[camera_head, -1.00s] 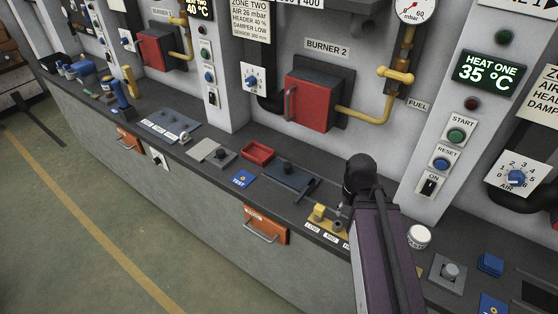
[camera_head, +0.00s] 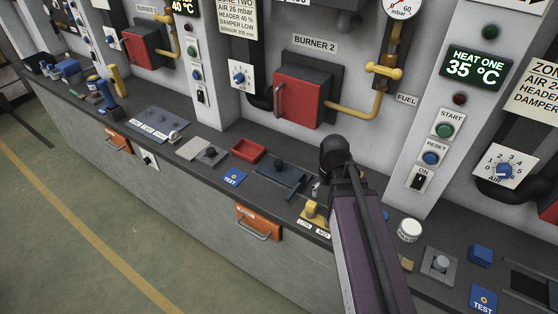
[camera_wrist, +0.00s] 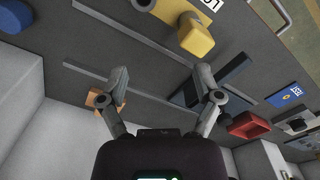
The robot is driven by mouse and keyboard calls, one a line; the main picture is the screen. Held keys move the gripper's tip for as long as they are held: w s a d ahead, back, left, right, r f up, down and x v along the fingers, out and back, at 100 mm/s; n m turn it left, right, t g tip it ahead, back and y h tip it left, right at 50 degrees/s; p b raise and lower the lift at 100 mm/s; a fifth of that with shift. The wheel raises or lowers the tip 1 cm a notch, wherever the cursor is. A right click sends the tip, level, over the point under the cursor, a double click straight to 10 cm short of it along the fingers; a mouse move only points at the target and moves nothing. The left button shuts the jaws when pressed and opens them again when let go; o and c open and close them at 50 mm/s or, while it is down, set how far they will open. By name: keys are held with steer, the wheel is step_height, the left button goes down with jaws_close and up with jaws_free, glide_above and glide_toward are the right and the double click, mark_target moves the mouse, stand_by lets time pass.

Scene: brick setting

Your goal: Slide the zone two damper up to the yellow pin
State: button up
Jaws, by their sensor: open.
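A yellow piece with a raised post (camera_wrist: 195,35) stands by the LOW label. It also shows in the head view as a yellow piece (camera_head: 312,210) left of my arm. I cannot tell whether it is the damper's handle or the pin. Two grey rails (camera_wrist: 130,82) run along the bench beside it. My gripper (camera_wrist: 160,85) is open and empty over the bench, with its fingers spread above the rails. The yellow piece is apart from them, nearer the front labels. In the head view, my arm hides most of the gripper and part of the track.
A dark plate with a knob (camera_head: 284,177) and a red tray (camera_head: 248,150) lie left of the yellow piece. A small orange block (camera_wrist: 95,98) shows near the left finger. A white round jar (camera_head: 410,230) stands right of my arm. The wall with burner 2 (camera_head: 303,97) rises behind.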

steer(key=w+a+r+n+p, duration=0.1)
steer(key=w+a+r+p, duration=0.1)
steer(key=w+a, duration=0.35)
steer(key=w+a+r+p, duration=0.2)
steer(key=w+r, duration=0.1)
steer(key=w, duration=0.5)
step_height(320, 180, up, 2)
steer(key=n+p, duration=0.1)
steer(key=p, duration=0.2)
glide_above(278, 161)
steer(key=shift+d, duration=0.1)
steer(key=shift+f+b, duration=0.1)
steer(key=shift+b, duration=0.25)
step_height(278, 161, down, 14)
steer(key=b, duration=1.3)
steer(key=shift+r+b, duration=0.25)
steer(key=shift+b, duration=0.05)
